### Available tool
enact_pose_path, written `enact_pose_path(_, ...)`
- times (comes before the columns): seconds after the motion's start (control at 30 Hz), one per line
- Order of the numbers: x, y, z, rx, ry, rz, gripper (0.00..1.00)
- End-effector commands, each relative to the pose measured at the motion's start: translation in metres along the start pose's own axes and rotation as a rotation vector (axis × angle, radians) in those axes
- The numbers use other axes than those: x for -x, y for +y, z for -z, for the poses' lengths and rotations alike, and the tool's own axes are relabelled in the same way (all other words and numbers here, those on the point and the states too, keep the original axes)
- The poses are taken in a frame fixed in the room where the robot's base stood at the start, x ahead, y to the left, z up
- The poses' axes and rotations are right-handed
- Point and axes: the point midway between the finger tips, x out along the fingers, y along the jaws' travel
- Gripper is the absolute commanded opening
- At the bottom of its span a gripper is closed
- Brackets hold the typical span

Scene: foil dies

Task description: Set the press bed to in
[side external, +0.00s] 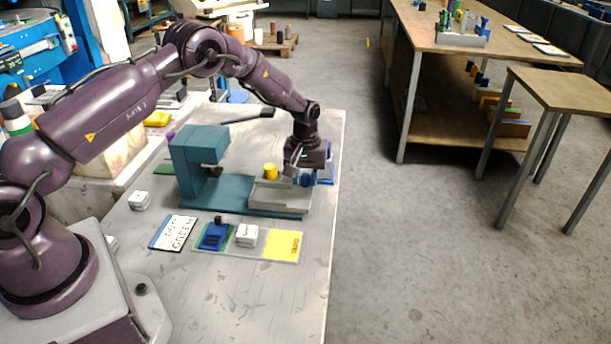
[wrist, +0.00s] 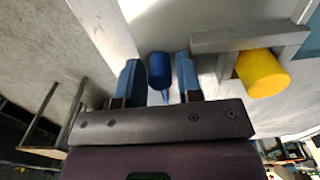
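The teal press (side external: 196,160) stands on the table, its head overhanging at the left. The grey press bed (side external: 280,199) sits on the right part of the teal base, clear of the head; its grey frame also shows in the wrist view (wrist: 235,40). A yellow cylinder (side external: 270,171) stands on the bed and appears in the wrist view (wrist: 262,74). A blue knob (side external: 306,180) is at the bed's right end. My gripper (wrist: 158,78) is open, its two blue fingers either side of the blue knob (wrist: 160,70), with narrow gaps visible.
In front of the press lie a lettered card (side external: 173,232) and a strip (side external: 270,257) bearing a blue block, a white block and a yellow patch. A white block (side external: 139,200) sits left. The table's right edge is close to my gripper.

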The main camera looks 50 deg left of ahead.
Motion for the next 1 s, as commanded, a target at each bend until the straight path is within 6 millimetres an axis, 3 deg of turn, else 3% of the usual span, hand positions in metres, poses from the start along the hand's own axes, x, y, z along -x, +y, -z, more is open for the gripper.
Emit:
enact_pose_path(0.2, 0.000, 0.000, 0.000, 0.000, 0.000, 0.000, 0.33)
enact_pose_path(0.33, 0.000, 0.000, 0.000, 0.000, 0.000, 0.000, 0.03)
enact_pose_path(0.37, 0.000, 0.000, 0.000, 0.000, 0.000, 0.000, 0.00)
enact_pose_path(0.57, 0.000, -0.005, 0.000, 0.001, -0.001, 0.001, 0.00)
enact_pose_path(0.67, 0.000, -0.022, 0.001, 0.003, -0.002, 0.002, 0.00)
enact_pose_path(0.9, 0.001, -0.089, 0.001, 0.007, -0.001, 0.001, 0.00)
enact_pose_path(1.0, 0.001, -0.109, 0.001, 0.004, -0.001, 0.000, 0.00)
